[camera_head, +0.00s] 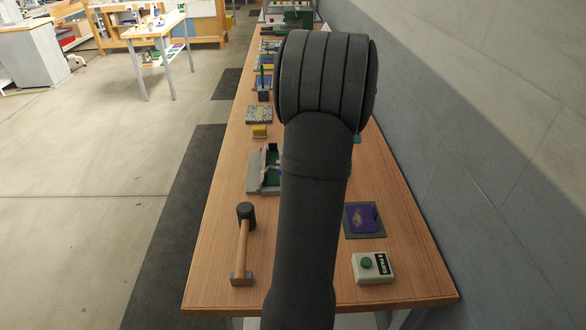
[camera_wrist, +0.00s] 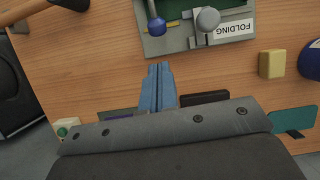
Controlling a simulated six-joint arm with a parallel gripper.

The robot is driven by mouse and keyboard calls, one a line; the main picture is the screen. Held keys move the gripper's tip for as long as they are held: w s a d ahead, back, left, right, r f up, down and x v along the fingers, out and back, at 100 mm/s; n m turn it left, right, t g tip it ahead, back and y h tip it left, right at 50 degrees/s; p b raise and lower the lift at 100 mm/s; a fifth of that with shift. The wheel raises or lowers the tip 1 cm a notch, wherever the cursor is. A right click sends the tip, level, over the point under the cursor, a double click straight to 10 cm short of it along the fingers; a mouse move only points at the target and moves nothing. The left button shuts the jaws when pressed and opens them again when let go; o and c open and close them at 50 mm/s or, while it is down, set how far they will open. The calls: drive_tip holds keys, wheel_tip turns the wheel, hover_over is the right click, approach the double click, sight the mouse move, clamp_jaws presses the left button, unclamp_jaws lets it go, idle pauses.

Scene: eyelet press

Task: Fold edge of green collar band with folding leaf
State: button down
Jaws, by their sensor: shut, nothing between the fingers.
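The grey folding fixture, with a label reading FOLDING, shows at the top of the wrist view (camera_wrist: 154,46). It has a lever with a blue ball knob (camera_wrist: 157,27) and another with a grey round knob (camera_wrist: 208,18). A dark green surface (camera_wrist: 178,34) lies in it; I cannot tell whether this is the collar band or part of the fixture. In the head view the fixture (camera_head: 255,184) is partly hidden behind my arm. My gripper (camera_wrist: 160,68) has its blue fingers shut and empty, apart from the fixture and pointing towards its near edge. In the head view my arm hides it.
A mallet (camera_head: 243,240) lies at the front left of the bench. A white box with a green button (camera_head: 374,267) and a purple pad (camera_head: 362,217) are at the right. A yellow block (camera_wrist: 272,64) sits beside the fixture. Bare wood separates them.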

drive_tip(key=x, duration=0.9)
drive_tip(key=shift+w+a+f, duration=0.1)
drive_tip(key=shift+a+f, duration=0.05)
drive_tip(key=shift+f, duration=0.25)
drive_tip(key=shift+a+r, duration=0.75)
drive_tip(key=shift+r, duration=0.2)
